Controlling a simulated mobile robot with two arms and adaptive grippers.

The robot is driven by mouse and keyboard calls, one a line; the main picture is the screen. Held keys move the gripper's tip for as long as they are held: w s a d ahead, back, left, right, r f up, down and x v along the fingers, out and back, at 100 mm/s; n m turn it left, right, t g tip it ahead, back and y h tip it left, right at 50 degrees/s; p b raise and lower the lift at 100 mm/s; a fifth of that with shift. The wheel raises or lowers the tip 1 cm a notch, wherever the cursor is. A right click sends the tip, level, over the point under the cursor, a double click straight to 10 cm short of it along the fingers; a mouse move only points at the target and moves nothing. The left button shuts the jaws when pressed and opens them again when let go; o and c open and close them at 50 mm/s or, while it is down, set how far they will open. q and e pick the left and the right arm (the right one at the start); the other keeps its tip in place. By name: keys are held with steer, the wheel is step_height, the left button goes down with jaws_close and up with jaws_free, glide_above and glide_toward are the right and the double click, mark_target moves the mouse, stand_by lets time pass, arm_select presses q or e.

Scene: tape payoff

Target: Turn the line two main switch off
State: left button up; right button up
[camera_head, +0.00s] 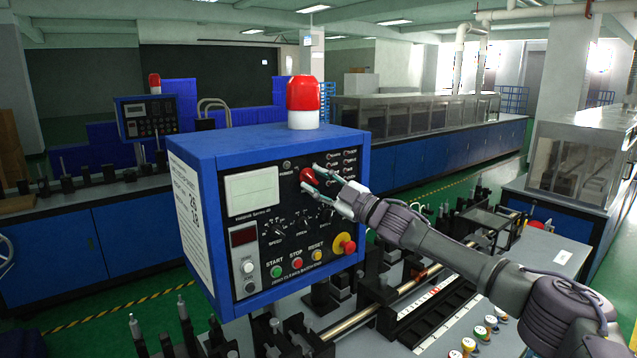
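A blue control box (190,150) with a dark front panel stands in the middle of the view. A red switch knob (307,176) sits on the upper part of its panel, beside a pale meter window (251,193). My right gripper (312,178) reaches in from the right with its fingers spread, one tip above the knob and one below it. I cannot tell whether the fingertips touch the knob. The fingers cover part of the panel around it. My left gripper is out of view.
Lower on the panel are a green start button (276,271), a red stop button (297,264), a yellow reset button (317,256) and a red-and-yellow emergency stop (344,244). A red-and-white beacon (303,102) stands on top. Machine parts crowd the bench below.

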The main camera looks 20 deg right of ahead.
steer(key=shift+s+d+f, duration=0.25)
steer(key=shift+s+d, duration=0.05)
steer(key=shift+s, duration=0.05)
steer(key=v, duration=1.1)
steer(key=shift+r, duration=0.2)
